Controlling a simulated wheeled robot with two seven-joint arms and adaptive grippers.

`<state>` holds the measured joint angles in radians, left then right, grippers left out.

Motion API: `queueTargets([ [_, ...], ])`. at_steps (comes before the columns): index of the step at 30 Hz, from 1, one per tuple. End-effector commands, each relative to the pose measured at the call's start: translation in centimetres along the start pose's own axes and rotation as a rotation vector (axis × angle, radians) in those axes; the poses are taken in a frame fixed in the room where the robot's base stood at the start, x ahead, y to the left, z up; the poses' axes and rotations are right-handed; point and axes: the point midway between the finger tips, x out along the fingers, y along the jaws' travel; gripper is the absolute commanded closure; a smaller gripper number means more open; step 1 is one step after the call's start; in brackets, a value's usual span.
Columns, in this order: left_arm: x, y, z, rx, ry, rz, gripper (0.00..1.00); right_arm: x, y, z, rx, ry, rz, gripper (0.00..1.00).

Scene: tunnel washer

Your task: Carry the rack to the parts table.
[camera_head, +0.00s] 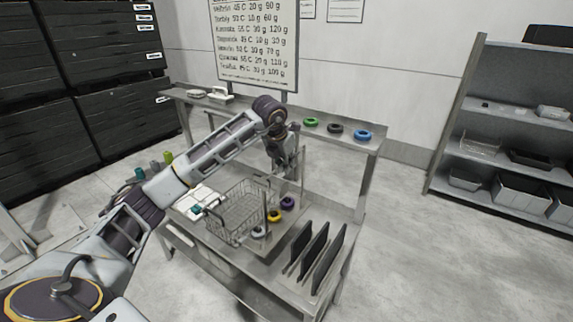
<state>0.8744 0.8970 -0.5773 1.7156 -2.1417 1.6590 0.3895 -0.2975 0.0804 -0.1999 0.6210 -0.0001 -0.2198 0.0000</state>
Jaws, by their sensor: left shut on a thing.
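The rack is a grey wire basket (238,211) on the metal parts table (268,268), at the middle of the table top. My left arm comes in from the left and reaches over the table. My left gripper (287,172) points down at the basket's back right side, beside a thin upright bar. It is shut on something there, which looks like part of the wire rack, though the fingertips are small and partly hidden. I cannot tell whether the basket touches the table top. My right gripper is not in view.
Coloured rings (274,215) lie right of the basket, and dark upright plates (316,251) stand at the table's right end. A raised shelf (290,117) with more rings runs behind. A sign board (254,45) stands behind it. Grey shelving (505,150) is at right; floor between is clear.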

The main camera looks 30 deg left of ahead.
Motion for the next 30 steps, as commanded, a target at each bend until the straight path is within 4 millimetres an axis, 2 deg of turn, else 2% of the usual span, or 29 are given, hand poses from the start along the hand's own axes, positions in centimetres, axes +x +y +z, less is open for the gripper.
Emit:
queueTargets([
  [17,-0.2,0.1,0.2,0.0,-0.008,0.0,1.0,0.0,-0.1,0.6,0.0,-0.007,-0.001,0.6],
  [30,1.6,0.0,-0.6,0.0,-0.007,0.0,1.0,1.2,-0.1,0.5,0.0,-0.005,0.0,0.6],
])
